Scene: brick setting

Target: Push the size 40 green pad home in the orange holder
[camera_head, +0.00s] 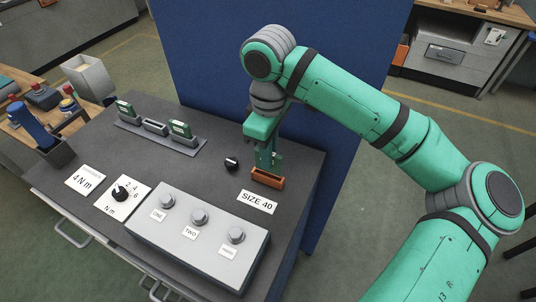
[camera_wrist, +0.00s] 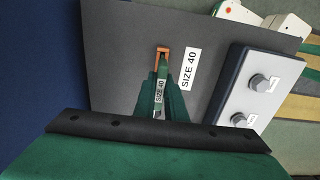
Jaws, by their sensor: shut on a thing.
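The orange holder (camera_head: 267,178) stands on the dark bench top, just behind the SIZE 40 label. It also shows in the wrist view (camera_wrist: 164,50). My gripper (camera_head: 269,160) points down right above the holder and is shut on the green pad (camera_wrist: 159,92). The pad carries a SIZE 40 label in the wrist view. The pad's lower end is at the holder; I cannot tell how deep it sits, as the fingers hide much of it.
A rack (camera_head: 160,135) at the back holds two green pads, with an empty slot between them. A black knob (camera_head: 232,163) lies left of the holder. A grey box with several bolts (camera_head: 198,236) stands in front. A blue panel (camera_head: 215,60) rises behind the bench.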

